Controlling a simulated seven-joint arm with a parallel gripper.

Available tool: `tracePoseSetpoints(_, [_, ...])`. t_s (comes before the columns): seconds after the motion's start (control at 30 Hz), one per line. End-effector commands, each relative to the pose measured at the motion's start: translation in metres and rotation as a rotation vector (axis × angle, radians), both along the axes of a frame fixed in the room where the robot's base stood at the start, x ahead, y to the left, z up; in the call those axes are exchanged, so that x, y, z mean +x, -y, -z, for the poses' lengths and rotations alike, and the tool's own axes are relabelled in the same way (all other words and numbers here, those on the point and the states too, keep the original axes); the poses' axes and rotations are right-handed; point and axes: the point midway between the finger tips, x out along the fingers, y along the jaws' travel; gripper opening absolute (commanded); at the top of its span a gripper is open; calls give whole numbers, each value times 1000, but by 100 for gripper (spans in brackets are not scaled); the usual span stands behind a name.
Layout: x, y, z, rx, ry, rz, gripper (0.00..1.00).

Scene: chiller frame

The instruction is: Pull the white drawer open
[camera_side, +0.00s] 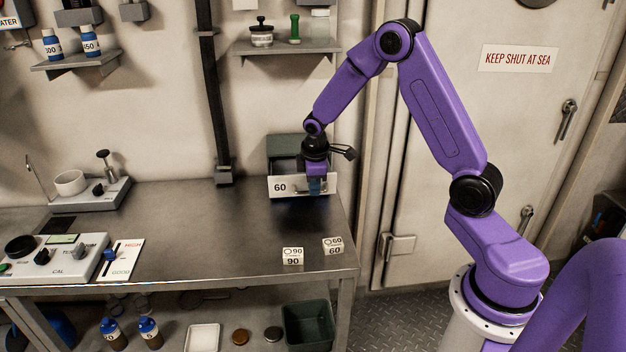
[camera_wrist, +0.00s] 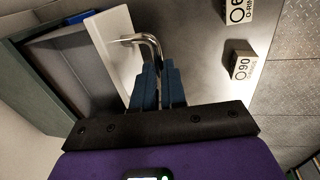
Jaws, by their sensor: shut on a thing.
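The white drawer front (camera_side: 290,187), marked 60, stands at the front of a dark green cabinet (camera_side: 283,144) at the back right of the bench. In the wrist view the white drawer front (camera_wrist: 118,48) stands out from the green housing (camera_wrist: 40,110), with the grey drawer interior (camera_wrist: 75,70) showing between them, so the drawer is partly open. My gripper (camera_side: 314,186) is in front of the drawer front. In the wrist view my gripper's blue fingers (camera_wrist: 158,85) are shut on the curved metal handle (camera_wrist: 150,43). The fingertips hide part of the handle.
Two small labelled boxes, 90 (camera_side: 292,256) and 60 (camera_side: 333,246), stand near the bench's front right edge. A wall shelf (camera_side: 288,48) hangs above the cabinet.

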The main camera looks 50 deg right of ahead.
Motion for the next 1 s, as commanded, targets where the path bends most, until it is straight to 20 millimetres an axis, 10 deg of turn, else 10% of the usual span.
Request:
tracePoseSetpoints(0.27, [0, 0, -1, 0, 3, 1, 0])
tracePoseSetpoints(0.37, [1, 0, -1, 0, 3, 1, 37])
tracePoseSetpoints(0.73, [0, 0, -4, 0, 3, 0, 37])
tracePoseSetpoints(1.0, [-4, -6, -42, 0, 8, -1, 37])
